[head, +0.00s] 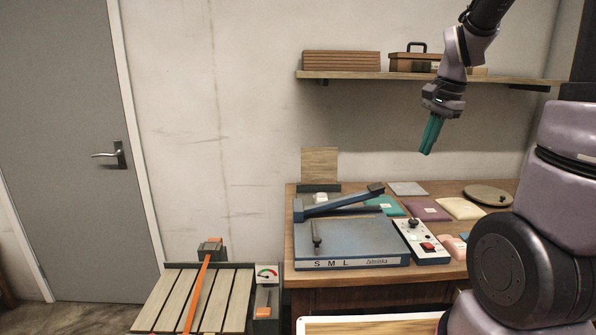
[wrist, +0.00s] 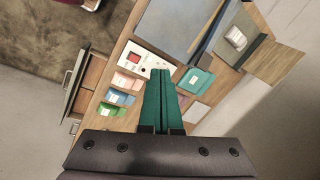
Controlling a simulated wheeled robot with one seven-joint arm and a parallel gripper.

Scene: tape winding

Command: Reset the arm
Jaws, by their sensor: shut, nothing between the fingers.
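My gripper (head: 429,150) hangs in the air above the right part of the wooden table, in front of the wall and below the shelf. Its two teal fingers point down and are shut together, with nothing between them. In the wrist view my gripper (wrist: 160,73) shows its teal fingers side by side over the table. The arm comes in from the top right of the head view.
Below stand a blue machine (head: 352,242) with a raised bar, a control box (head: 421,241) and several coloured packets on the table (head: 297,277). A slatted unit (head: 180,295) with a dial stands left. A shelf (head: 345,75) holds boxes. The air around my gripper is free.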

